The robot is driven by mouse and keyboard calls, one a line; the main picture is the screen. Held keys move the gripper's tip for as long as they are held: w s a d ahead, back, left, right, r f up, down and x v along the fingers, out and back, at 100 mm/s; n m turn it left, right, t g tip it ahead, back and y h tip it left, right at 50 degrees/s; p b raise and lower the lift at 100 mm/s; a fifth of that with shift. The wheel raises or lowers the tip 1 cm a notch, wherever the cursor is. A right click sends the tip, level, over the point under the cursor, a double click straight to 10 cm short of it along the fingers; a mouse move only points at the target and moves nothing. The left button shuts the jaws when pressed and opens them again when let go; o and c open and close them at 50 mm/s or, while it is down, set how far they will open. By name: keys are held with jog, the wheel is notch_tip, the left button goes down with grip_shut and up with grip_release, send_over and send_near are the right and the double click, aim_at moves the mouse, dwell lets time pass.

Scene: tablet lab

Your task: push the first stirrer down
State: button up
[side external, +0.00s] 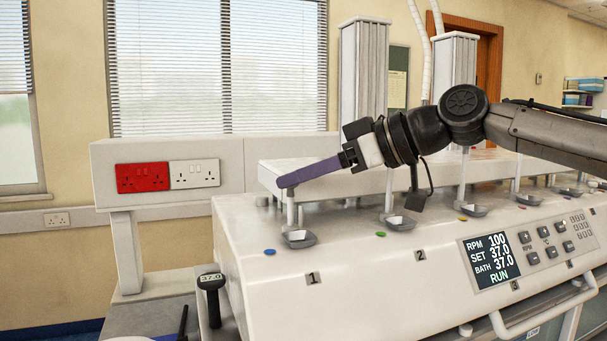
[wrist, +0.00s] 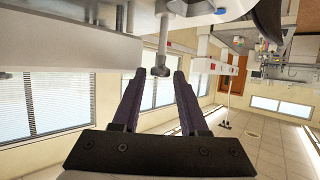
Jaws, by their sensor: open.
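The first stirrer (side external: 291,210) is a light shaft standing above the small grey dish (side external: 299,239) at station 1, at the left end of the white bath machine. My gripper (side external: 284,183) reaches in from the right with its purple fingers nearly level and slightly down at the tips. The tips overlap the shaft's upper part in the side view. In the wrist view my gripper (wrist: 159,76) is open, its two fingers apart, and the stirrer's shaft (wrist: 163,45) with a grey knob end shows between or just beyond the tips. Contact cannot be told.
The white bath machine (side external: 375,285) has several more stations to the right, with a second grey dish (side external: 392,219) near my wrist. A white housing bar runs behind the fingers. A black-handled thermometer (side external: 211,290) stands at the machine's left end. Red and white sockets (side external: 143,178) are behind.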

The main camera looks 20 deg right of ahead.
grip_shut()
dwell(1.3)
